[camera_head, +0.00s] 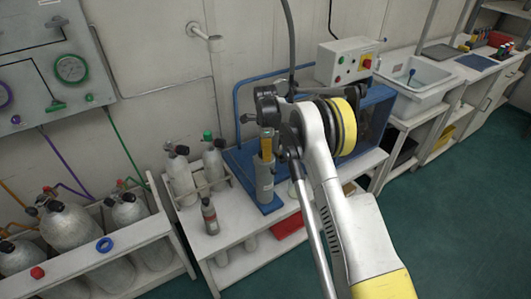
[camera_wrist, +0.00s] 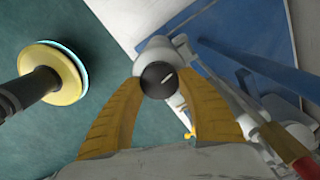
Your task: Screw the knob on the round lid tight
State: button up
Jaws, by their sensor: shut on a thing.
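My gripper (camera_wrist: 160,85) has two orange fingers, shut on a dark round knob (camera_wrist: 159,79) with a light mark on its face. A pale grey rounded part, which may be the round lid (camera_wrist: 153,47), shows just behind the knob. In the head view my gripper (camera_head: 266,156) points down at the top of an upright grey cylinder (camera_head: 265,184) on a blue stand (camera_head: 270,207). The fingers and arm hide the knob and the cylinder's top there. I cannot tell how tightly the knob sits.
Grey gas cylinders (camera_head: 182,178) with black valves stand left of the blue stand on the white bench. A control box (camera_head: 345,61) and a white sink (camera_head: 415,76) are to the right. A blue pipe frame (camera_head: 240,105) rises behind.

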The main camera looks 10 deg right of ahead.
jog(key=shift+m, duration=0.9)
jog(key=o, duration=1.2)
notch_tip(320, 180, up, 12)
jog(key=shift+f, duration=0.1)
jog(key=shift+s, duration=0.1)
